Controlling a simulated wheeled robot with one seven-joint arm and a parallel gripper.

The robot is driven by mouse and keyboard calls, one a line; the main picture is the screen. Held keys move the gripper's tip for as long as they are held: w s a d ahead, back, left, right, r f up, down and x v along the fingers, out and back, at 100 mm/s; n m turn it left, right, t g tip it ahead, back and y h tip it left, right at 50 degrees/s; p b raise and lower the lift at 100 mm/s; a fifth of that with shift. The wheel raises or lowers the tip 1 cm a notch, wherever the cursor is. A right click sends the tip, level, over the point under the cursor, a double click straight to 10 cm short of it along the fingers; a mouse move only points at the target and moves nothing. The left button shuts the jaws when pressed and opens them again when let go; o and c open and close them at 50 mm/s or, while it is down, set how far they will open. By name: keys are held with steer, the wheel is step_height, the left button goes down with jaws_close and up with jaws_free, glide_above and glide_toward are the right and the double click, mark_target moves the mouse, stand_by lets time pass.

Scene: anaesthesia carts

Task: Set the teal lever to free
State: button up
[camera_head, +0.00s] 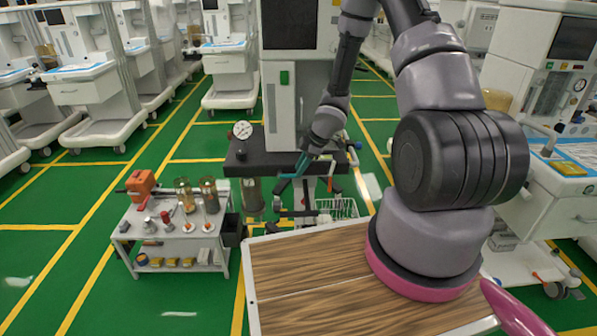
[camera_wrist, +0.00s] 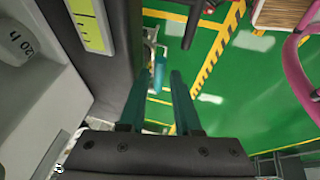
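My gripper (camera_wrist: 160,82) is open in the wrist view, its two dark teal fingers apart. A lighter teal piece, seemingly the teal lever (camera_wrist: 159,68), shows in the gap between the fingertips. A gap shows on its right side; on its left it is very close to the finger, and I cannot tell if they touch. In the head view my gripper (camera_head: 303,165) is at the front edge of the dark shelf (camera_head: 262,163) on the central machine. There the lever cannot be told apart from the teal fingers. Any position marking for the lever is not readable.
A round gauge (camera_head: 242,130) stands on the shelf's left end. A grey side table (camera_head: 170,245) with an orange box (camera_head: 141,186) and canisters stands left. A wood-topped surface (camera_head: 330,275) lies in front. A yellow-green scale (camera_wrist: 91,25) is left of my fingers. Green floor is open at left.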

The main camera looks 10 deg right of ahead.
steer(key=shift+x, duration=0.9)
jaws_close()
stand_by(0.9)
